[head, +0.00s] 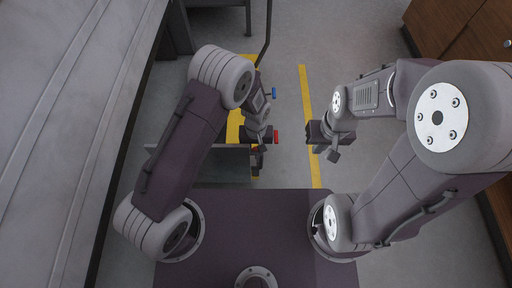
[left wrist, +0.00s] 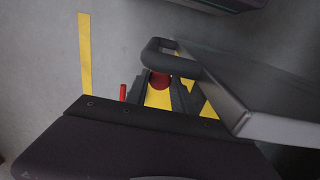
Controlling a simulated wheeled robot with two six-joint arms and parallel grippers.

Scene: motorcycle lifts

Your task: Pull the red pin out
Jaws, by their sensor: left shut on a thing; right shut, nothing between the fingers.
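The red pin (head: 276,137) shows as a small red end at the tips of my left gripper (head: 264,138), beside the yellow-and-grey lift. The left gripper is shut on it; the fingers hide most of the pin. In the left wrist view a dark red round part (left wrist: 160,80) sits near the dark fingers over yellow metal, and a thin red piece (left wrist: 123,92) stands to its left. I cannot tell which of them belongs to the pin. My right gripper (head: 314,132) is shut and empty, to the right of the red end across a gap.
A blue-ended part (head: 274,93) sticks out above the left gripper. A dark upright bar (head: 266,35) rises behind it. A grey bench surface (head: 60,100) fills the left side and brown cabinets (head: 455,35) stand at the upper right. The floor between the grippers is clear.

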